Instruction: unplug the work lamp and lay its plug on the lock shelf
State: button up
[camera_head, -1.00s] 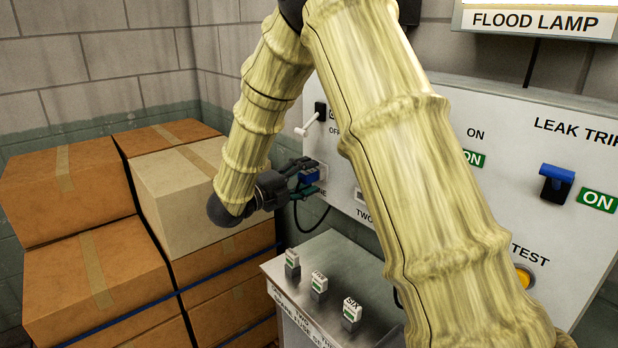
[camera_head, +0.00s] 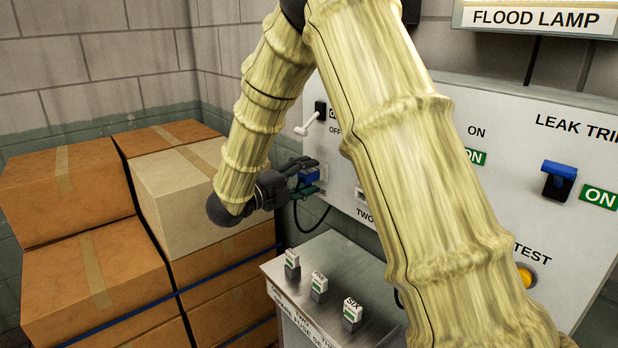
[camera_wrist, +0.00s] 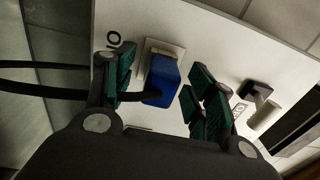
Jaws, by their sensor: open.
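A blue plug (camera_head: 309,176) sits in a pale socket plate on the grey wall panel, and it also shows in the wrist view (camera_wrist: 161,80). A dark cord (camera_head: 306,224) hangs below it. My gripper (camera_wrist: 163,92) is open, with one green-padded finger on each side of the plug; a gap shows on the right side, and contact on the left cannot be told. In the head view my gripper (camera_head: 303,180) partly covers the plug. A metal-topped cabinet (camera_head: 340,258) stands below; whether it is the lock shelf cannot be told. No work lamp can be identified.
Three small white-and-green labelled pieces (camera_head: 319,284) stand on the cabinet top. Cardboard boxes (camera_head: 85,200) are stacked close at the left. A white lever (camera_head: 308,124) juts from the panel above the plug. A blue switch (camera_head: 558,178) is at right.

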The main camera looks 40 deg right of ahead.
aim_at(301, 178)
dwell(0.4)
grip_shut()
jog(key=shift+a, duration=0.15)
jog(key=shift+s+a+f+b, duration=0.15)
jog(key=shift+a+b, duration=0.4)
jog(key=shift+a, duration=0.85)
jog(key=shift+s+a+r+b, duration=0.1)
jog(key=shift+a+b, duration=0.4)
jog(key=shift+a, duration=0.85)
jog(key=shift+a+f, duration=0.1)
jog(key=shift+a, duration=0.05)
